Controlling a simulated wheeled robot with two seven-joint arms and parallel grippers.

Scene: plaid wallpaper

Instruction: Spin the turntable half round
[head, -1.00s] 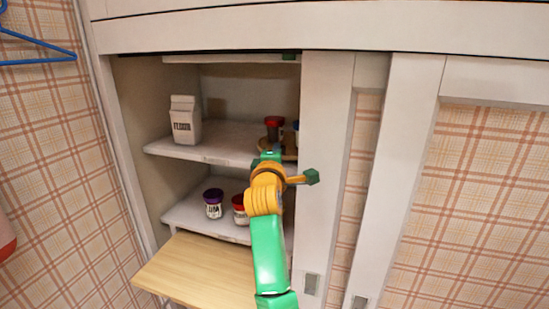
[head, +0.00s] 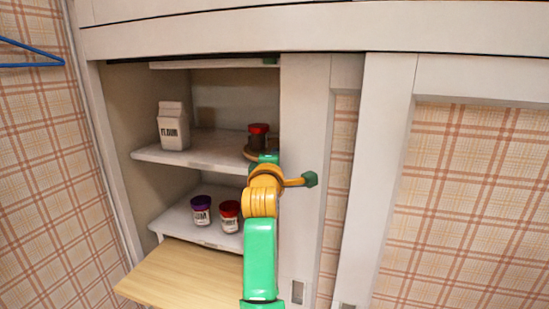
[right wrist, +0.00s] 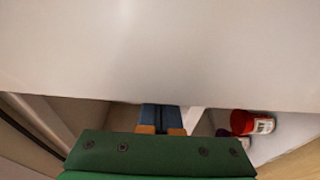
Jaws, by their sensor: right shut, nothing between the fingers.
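The turntable is a round wooden disc (head: 247,153) on the upper shelf of the cabinet, at its right end. Only its left part shows; my right arm and the white door panel hide the rest. A dark jar with a red lid (head: 258,137) stands on it. My right gripper (head: 268,157) is at the front of the turntable, mostly hidden by its own wrist; I cannot tell whether it touches the disc. In the right wrist view the narrow blue fingers (right wrist: 160,118) are together and empty, below a broad pale surface. My left gripper is not in view.
A flour carton (head: 173,127) stands left on the upper shelf (head: 205,150). The lower shelf holds a purple-lidded jar (head: 201,210) and a red-lidded jar (head: 229,216). A wooden board (head: 180,275) juts out below. The white door panel (head: 303,130) closes off the right side.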

